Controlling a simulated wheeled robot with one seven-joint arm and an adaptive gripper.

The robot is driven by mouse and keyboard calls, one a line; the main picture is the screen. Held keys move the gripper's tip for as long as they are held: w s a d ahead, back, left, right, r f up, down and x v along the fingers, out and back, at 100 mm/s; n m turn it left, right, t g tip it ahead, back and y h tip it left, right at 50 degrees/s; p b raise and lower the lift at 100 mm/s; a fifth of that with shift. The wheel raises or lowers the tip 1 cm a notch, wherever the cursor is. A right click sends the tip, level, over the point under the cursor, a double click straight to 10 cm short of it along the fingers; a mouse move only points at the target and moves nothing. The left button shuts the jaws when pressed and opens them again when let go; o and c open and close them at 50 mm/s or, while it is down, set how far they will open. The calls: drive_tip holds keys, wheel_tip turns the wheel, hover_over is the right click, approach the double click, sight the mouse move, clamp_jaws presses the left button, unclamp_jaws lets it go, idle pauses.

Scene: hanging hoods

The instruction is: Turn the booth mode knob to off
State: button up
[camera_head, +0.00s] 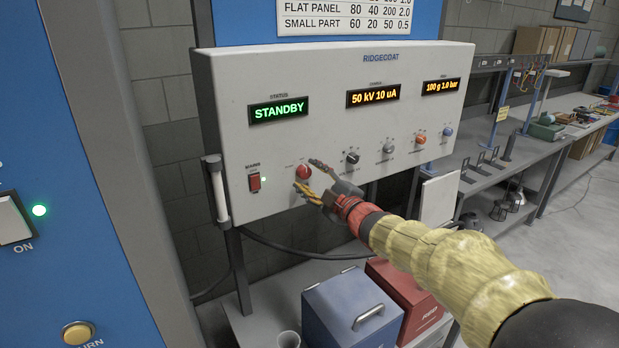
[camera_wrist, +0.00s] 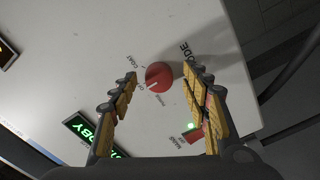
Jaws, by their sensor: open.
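The booth mode knob is a red round knob (camera_head: 304,171) at the lower left of the white control panel (camera_head: 240,85). It also shows in the wrist view as a red knob (camera_wrist: 159,77) with a pale pointer line. The label MODE and smaller markings surround it; the small ones are hard to read. My gripper (camera_head: 310,176) is open in front of the panel at this knob. In the wrist view its yellow-padded fingers (camera_wrist: 165,88) stand on either side of the knob, with gaps between. I cannot tell the exact distance to the panel.
A red rocker switch (camera_head: 254,182) with a green light sits left of the knob. A black knob (camera_head: 352,158) and further knobs run to the right. The status display (camera_head: 279,111) reads STANDBY. A blue box (camera_head: 350,310) and a red box (camera_head: 408,300) stand below.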

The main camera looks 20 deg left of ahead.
drive_tip(key=v, duration=1.1)
drive_tip(key=shift+s+d, duration=0.2)
drive_tip(key=w+d+f+m+h, duration=0.3)
drive_tip(key=d+f+m+h, duration=0.25)
drive_tip(key=f, duration=0.35)
drive_tip(key=s+d+f+m+g+h, duration=0.1)
drive_tip(key=s+d+f+m+h, duration=0.2)
drive_tip(key=d, duration=0.4)
drive_tip(key=s+d+f+m+g+h, duration=0.1)
drive_tip(key=s+d+f+m+h, duration=0.25)
drive_tip(key=d, duration=0.35)
drive_tip(key=s+d+r+m+g, duration=0.1)
drive_tip(key=s+d+m, duration=0.2)
drive_tip(key=s, duration=0.7)
drive_tip(key=s+d+r+m+g+h, duration=0.1)
drive_tip(key=s+d+m, duration=0.2)
drive_tip(key=s+d, duration=0.4)
drive_tip(key=s+d+r+m+g, duration=0.1)
drive_tip(key=s+d+m, duration=0.3)
drive_tip(key=s, duration=0.9)
drive_tip(key=shift+s+d+g+h, duration=0.4)
drive_tip(key=shift+d+g, duration=0.1)
